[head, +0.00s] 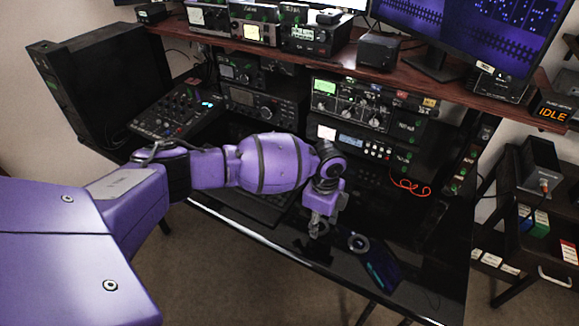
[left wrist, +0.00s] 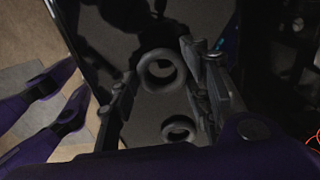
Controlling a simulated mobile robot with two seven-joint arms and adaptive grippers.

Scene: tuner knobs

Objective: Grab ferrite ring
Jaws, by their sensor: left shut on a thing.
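My left gripper (head: 318,226) is low over the front edge of the glossy black desk (head: 262,238). In the left wrist view, the dark grey ferrite ring (left wrist: 161,87) sits between the two fingers of the left gripper (left wrist: 158,75), which is shut on it. A second dark ring shape (left wrist: 178,137) shows below it in that view; I cannot tell whether it is another ring or a reflection in the desk. The ring is too small and dark to make out in the head view. My right gripper is not in view.
A round dark piece (head: 358,242) and a dark device with a blue face (head: 380,272) lie right of the gripper. Radio sets (head: 350,140) line the back under a wooden shelf (head: 300,62). A red cable (head: 410,187) lies at right. A dark cart (head: 530,215) stands beyond.

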